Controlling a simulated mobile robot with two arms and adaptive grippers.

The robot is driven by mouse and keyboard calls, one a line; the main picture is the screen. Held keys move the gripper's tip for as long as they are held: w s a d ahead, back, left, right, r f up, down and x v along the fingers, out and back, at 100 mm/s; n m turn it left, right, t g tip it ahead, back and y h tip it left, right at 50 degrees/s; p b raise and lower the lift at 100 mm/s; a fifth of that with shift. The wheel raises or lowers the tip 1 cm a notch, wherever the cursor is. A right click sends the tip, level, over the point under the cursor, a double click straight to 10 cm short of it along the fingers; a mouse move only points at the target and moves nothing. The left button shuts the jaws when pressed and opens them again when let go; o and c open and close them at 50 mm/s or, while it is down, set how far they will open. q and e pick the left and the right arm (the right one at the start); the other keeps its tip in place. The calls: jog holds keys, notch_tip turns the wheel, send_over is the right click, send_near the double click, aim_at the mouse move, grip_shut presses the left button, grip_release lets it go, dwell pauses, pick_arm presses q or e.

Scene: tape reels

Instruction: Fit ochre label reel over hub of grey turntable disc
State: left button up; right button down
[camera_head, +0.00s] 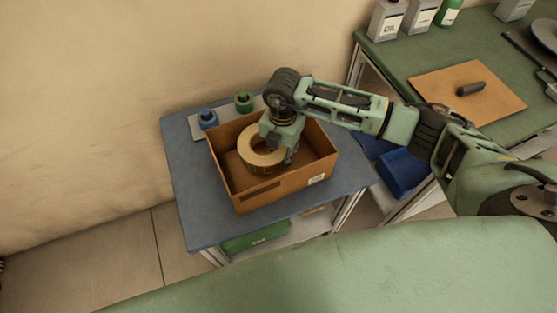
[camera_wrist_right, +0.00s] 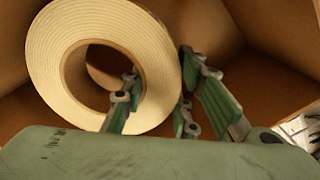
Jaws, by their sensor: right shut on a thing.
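The ochre label reel (camera_head: 246,153) is inside an open cardboard box (camera_head: 275,196). It also shows large in the right wrist view (camera_wrist_right: 50,52), with its pale wound face and round hole toward the camera. My right gripper (camera_head: 279,150) reaches down into the box and is shut on the reel's ring wall, one finger in the hole and one outside. Whether the reel touches the box floor is hard to tell. A dark grey disc (camera_head: 546,34), perhaps the turntable disc, is cut off at the upper right edge; its hub cannot be made out.
The box walls surround the reel on a blue-topped table (camera_head: 195,215). Blue (camera_head: 208,119) and green (camera_head: 244,102) spools stand behind the box. On the green bench (camera_head: 400,60) are an orange-brown board (camera_head: 440,85) with a dark object and several bottles. Blue bins (camera_head: 403,172) sit below.

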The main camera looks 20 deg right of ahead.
jog(key=shift+f+p, duration=0.45)
jog(key=shift+f, duration=2.25)
jog(key=shift+f, duration=0.2)
jog(key=c, duration=1.4)
grip_release()
